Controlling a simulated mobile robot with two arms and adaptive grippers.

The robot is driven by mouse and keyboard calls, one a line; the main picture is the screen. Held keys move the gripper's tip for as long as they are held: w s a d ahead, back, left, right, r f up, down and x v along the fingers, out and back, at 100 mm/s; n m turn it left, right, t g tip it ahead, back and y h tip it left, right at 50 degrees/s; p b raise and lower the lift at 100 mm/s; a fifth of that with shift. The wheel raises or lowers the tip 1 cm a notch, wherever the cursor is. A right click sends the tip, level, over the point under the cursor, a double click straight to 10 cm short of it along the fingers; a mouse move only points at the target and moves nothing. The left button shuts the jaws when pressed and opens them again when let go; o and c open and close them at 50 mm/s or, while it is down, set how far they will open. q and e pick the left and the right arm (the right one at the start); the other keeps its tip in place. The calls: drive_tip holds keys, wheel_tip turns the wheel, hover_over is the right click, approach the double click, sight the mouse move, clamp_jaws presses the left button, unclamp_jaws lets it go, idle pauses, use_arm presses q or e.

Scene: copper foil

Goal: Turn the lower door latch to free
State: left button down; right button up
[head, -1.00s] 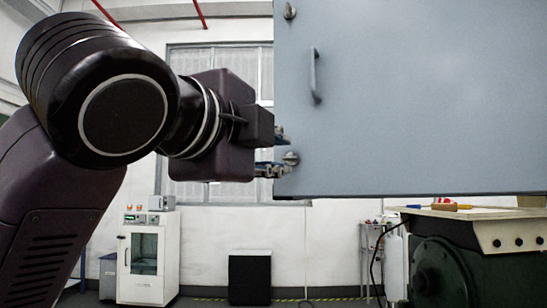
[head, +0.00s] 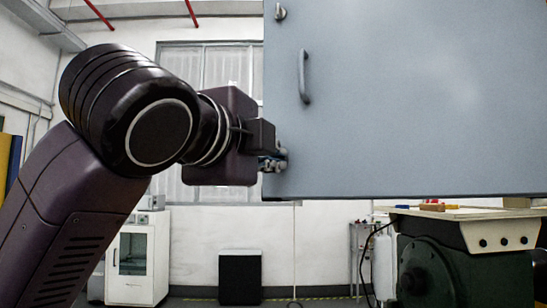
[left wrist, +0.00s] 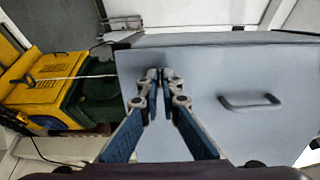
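The lower door latch (head: 283,153) is a small metal knob near the bottom left corner of the blue-grey cabinet door (head: 400,110). My left gripper (head: 277,160) is at the latch, its fingers closed together around it. In the left wrist view the fingertips (left wrist: 161,78) meet closely over the door, and they hide the latch there. The latch's exact angle is hard to make out. My right gripper is in neither view.
An upper latch (head: 280,13) and a vertical door handle (head: 305,77) are on the same door; the handle also shows in the left wrist view (left wrist: 250,103). A bench top (head: 470,216) with small tools stands below the cabinet at right.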

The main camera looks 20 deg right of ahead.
use_arm(q)
drive_tip(key=shift+n, duration=0.4)
drive_tip(key=shift+n+p, duration=0.7)
drive_tip(key=shift+n, duration=7.7)
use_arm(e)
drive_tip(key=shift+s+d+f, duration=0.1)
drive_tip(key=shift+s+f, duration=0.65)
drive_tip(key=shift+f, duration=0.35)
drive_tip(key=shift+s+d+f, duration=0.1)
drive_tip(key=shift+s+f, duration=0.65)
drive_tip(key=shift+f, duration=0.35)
use_arm(q)
drive_tip(key=shift+n, duration=0.3)
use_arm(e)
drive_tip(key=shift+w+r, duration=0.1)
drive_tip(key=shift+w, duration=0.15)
use_arm(q)
drive_tip(key=c, duration=2.2)
unclamp_jaws()
drive_tip(key=shift+o, duration=0.2)
